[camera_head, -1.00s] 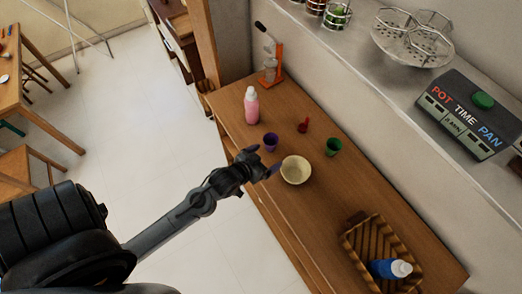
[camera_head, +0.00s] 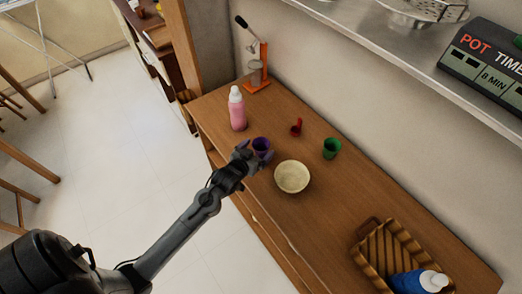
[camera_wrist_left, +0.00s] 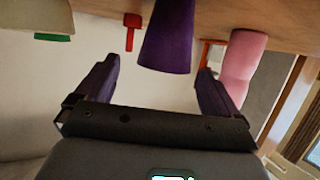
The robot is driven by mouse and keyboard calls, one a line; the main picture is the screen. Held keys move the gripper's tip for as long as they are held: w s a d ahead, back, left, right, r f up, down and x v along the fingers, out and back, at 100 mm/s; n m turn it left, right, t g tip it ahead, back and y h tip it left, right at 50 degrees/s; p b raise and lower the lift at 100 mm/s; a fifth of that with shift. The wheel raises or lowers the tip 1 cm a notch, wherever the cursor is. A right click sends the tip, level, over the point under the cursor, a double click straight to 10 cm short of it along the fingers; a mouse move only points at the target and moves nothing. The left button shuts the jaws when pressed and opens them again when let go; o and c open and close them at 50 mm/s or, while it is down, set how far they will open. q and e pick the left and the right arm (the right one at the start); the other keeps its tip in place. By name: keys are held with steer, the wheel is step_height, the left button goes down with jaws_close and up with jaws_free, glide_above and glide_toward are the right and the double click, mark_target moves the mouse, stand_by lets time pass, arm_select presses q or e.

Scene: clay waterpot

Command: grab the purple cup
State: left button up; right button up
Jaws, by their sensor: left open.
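The purple cup (camera_head: 262,146) stands on the wooden table, behind my left gripper (camera_head: 257,156) in the head view. In the left wrist view the purple cup (camera_wrist_left: 168,42) appears upside down between and just beyond the two dark fingers of the left gripper (camera_wrist_left: 158,85). The fingers are spread wide with nothing between them. I cannot tell whether a finger touches the cup. The lower front of the cup is partly hidden by the gripper in the head view. My right gripper is not in view.
A cream bowl (camera_head: 292,177) stands close to the right of the gripper. A pink bottle (camera_head: 237,112), a red scoop (camera_head: 296,127) and a green cup (camera_head: 331,148) stand around. A basket (camera_head: 382,246) with a blue bottle (camera_head: 418,282) is at the right.

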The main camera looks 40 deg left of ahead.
mark_target(265, 140)
arm_select(q)
steer(key=shift+a+x, duration=0.2)
steer(key=shift+x, duration=2.75)
steer(key=c, duration=1.1)
steer(key=shift+r, duration=0.1)
